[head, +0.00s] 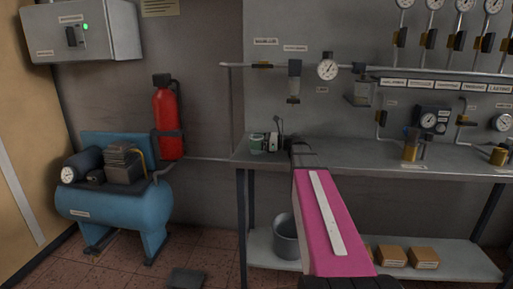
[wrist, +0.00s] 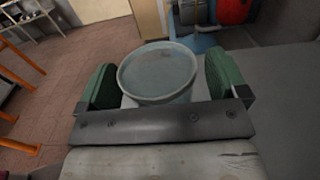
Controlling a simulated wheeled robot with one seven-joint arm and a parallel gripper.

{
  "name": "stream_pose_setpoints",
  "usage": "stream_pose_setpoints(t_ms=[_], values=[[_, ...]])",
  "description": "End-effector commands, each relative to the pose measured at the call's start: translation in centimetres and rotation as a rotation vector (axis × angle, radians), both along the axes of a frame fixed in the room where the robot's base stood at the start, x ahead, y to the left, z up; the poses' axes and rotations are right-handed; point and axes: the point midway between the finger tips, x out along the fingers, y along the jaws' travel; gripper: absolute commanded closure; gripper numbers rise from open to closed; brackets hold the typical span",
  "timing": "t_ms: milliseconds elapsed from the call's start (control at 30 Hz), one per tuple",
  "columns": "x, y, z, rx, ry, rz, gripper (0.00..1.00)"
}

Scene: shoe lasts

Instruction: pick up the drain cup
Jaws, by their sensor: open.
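The drain cup (wrist: 157,80), a round pale grey-green cup with an open top, stands between the two green finger pads of my gripper (wrist: 160,85) in the wrist view. The pads are apart, one on each side of the cup, with little gap visible. Whether either pad touches it I cannot tell. In the head view my gripper (head: 267,142) is at the left end of the workbench (head: 390,155), at about bench-top height. The cup there is small and mostly hidden by the gripper.
Gauges and pipes line the wall behind the bench, with a gauge (head: 327,69) above the gripper. A grey bucket (head: 286,238) and several boxes (head: 392,256) are on the lower shelf. A blue compressor (head: 115,205) and red extinguisher (head: 168,123) are at left.

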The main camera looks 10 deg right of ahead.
Motion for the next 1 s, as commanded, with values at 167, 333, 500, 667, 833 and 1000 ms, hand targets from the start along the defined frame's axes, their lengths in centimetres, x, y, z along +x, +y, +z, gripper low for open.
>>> stream_pose_setpoints(t_ms=[167,333,500,667,833,1000], values=[[0.0,-0.1,0.0,0.000,0.000,0.000,0.28],[0.0,-0.1,0.0,0.000,0.000,0.000,0.61],[0.0,-0.1,0.0,0.000,0.000,0.000,0.61],[0.0,-0.1,0.2,0.000,0.000,0.000,0.61],[0.0,-0.1,1.1,0.000,-0.001,0.000,0.61],[0.0,-0.1,3.4,-0.001,-0.002,0.000,0.61]])
